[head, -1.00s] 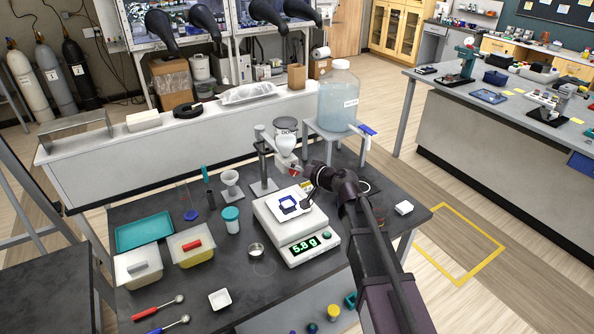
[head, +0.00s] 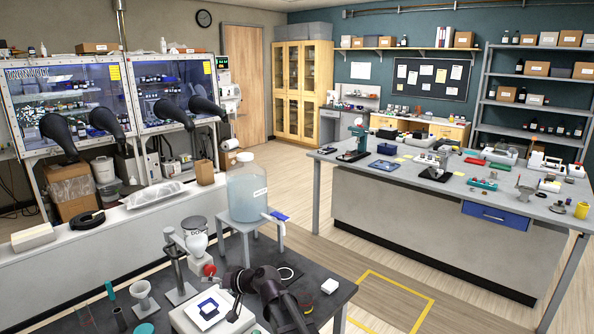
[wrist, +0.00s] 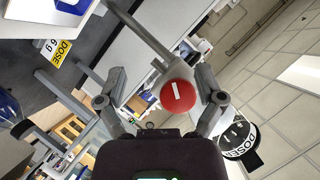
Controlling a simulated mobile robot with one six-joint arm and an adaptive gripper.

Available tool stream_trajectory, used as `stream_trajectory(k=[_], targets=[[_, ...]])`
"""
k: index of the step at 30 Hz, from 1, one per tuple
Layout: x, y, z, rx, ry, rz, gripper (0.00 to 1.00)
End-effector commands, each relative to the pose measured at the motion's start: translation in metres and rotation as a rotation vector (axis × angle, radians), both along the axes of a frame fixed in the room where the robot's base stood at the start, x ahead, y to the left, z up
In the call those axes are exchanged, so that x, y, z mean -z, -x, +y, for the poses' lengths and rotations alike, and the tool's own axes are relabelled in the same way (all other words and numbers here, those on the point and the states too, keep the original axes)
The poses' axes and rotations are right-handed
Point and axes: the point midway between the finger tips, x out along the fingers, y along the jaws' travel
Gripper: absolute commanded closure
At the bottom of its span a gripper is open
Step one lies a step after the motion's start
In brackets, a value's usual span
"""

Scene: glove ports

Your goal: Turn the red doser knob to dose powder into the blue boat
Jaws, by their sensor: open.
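The red doser knob (head: 209,269) is on the doser (head: 198,246), which is held on a stand above the balance. In the wrist view the knob (wrist: 178,96) shows a white bar and sits between the open fingers of my gripper (wrist: 161,76), nearer the right finger. A gap shows on the left; contact on the right cannot be told. In the head view my gripper (head: 233,285) is low beside the knob, partly hidden by my arm.
A yellow dose label (wrist: 62,52) shows in the wrist view. A large bottle (head: 246,190) stands on a raised grey stand behind my arm. A white funnel (head: 143,294) stands left of the doser stand. A small white block (head: 329,286) lies to the right on dark tabletop.

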Motion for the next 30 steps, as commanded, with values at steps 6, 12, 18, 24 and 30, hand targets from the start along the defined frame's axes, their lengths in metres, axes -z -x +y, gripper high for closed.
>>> stream_trajectory(k=[6, 12, 18, 24, 30], targets=[[0.01, 0.004, -0.027, 0.002, 0.062, 0.014, 0.13], [0.027, 0.013, -0.069, 0.004, 0.168, 0.047, 0.13], [0.057, 0.034, -0.146, 0.026, 0.361, 0.129, 0.13], [0.086, 0.068, -0.244, 0.086, 0.595, 0.269, 0.13], [0.103, 0.112, -0.335, 0.173, 0.81, 0.432, 0.13]])
